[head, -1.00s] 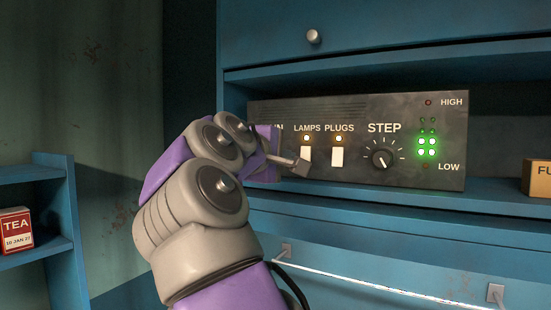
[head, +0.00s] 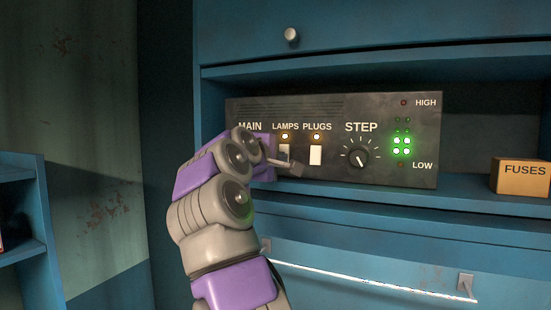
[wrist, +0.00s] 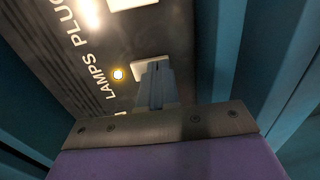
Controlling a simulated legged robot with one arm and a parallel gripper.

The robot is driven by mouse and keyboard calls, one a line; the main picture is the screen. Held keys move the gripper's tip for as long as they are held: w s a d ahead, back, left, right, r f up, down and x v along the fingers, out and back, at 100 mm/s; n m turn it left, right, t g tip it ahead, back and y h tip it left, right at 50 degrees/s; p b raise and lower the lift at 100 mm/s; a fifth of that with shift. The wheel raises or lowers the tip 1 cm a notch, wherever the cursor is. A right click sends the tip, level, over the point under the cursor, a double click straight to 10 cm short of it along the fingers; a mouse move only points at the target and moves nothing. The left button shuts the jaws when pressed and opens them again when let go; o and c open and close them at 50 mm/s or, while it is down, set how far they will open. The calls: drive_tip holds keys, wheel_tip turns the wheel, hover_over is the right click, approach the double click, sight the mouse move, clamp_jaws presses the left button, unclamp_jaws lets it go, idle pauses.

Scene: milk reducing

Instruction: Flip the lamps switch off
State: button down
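The lamps switch (head: 284,149) is a white rocker under the LAMPS label on the dark control panel (head: 380,174). The amber light (head: 285,136) above it is lit. My gripper (head: 292,169) is in front of the panel at the lower part of this switch and partly covers it. In the wrist view the gripper's finger (wrist: 156,86) overlaps the white lamps switch (wrist: 150,68), and the lit lamp light (wrist: 118,74) is beside it. The fingers look closed together with nothing between them. Whether they touch the switch is unclear.
The plugs switch (head: 316,155) is just right, its light also lit. Further right are the STEP dial (head: 358,158) and green level lights (head: 402,146). A fuses box (head: 522,178) stands on the blue shelf (head: 470,196). A bar handle (head: 370,282) runs below.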

drive_tip(key=shift+w+a+f, duration=0.1)
drive_tip(key=shift+a+f, duration=0.1)
